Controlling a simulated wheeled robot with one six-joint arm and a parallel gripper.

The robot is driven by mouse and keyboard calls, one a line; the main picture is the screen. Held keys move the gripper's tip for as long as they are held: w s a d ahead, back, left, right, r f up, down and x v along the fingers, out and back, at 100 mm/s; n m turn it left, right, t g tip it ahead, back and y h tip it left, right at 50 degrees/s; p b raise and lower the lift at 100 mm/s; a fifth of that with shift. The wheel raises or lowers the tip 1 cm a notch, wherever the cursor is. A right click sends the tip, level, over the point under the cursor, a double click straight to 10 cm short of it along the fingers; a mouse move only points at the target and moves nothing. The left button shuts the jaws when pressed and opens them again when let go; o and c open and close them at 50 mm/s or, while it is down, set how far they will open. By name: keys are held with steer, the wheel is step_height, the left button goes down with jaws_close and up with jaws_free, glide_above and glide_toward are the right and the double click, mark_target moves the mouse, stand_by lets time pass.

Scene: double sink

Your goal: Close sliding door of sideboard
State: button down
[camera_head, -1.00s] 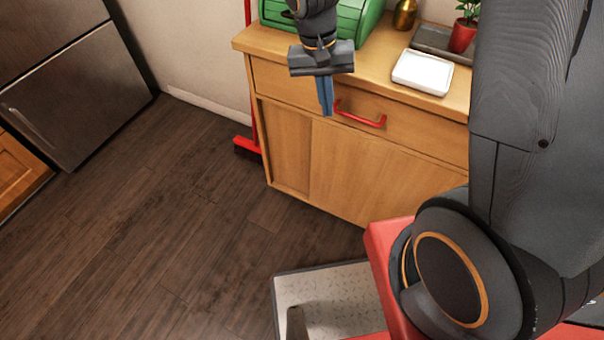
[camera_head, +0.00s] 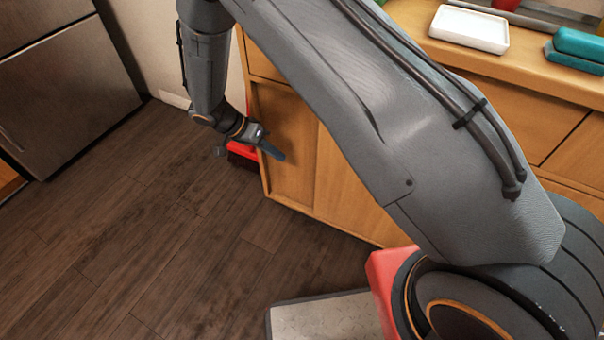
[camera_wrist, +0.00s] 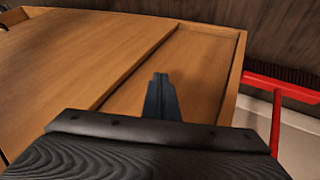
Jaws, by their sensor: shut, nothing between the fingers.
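The wooden sideboard (camera_head: 540,85) stands along the wall, with drawers above and sliding panels below. In the head view its left lower panel (camera_head: 292,178) sits recessed behind the front sliding door (camera_head: 345,195). The wrist view shows the recessed panel (camera_wrist: 200,62) and the door (camera_wrist: 75,50), with the door's edge running between them. My gripper (camera_head: 279,155) is shut and empty, its fingers pointing at the recessed panel, left of the door's edge. In the wrist view the fingertips (camera_wrist: 161,77) show over that panel; I cannot tell whether they touch it. My arm hides much of the sideboard's front.
A red broom (camera_head: 240,150) stands beside the sideboard's left end, close behind my gripper; it also shows in the wrist view (camera_wrist: 285,88). A white tray (camera_head: 470,28) and a teal object (camera_head: 577,50) sit on top. The dark wood floor on the left is clear.

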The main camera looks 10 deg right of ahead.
steer(key=s+d+f+b, duration=0.1)
steer(key=s+d+f, duration=0.1)
steer(key=d+f, duration=0.6)
steer(key=shift+d, duration=0.6)
steer(key=shift+s, duration=0.15)
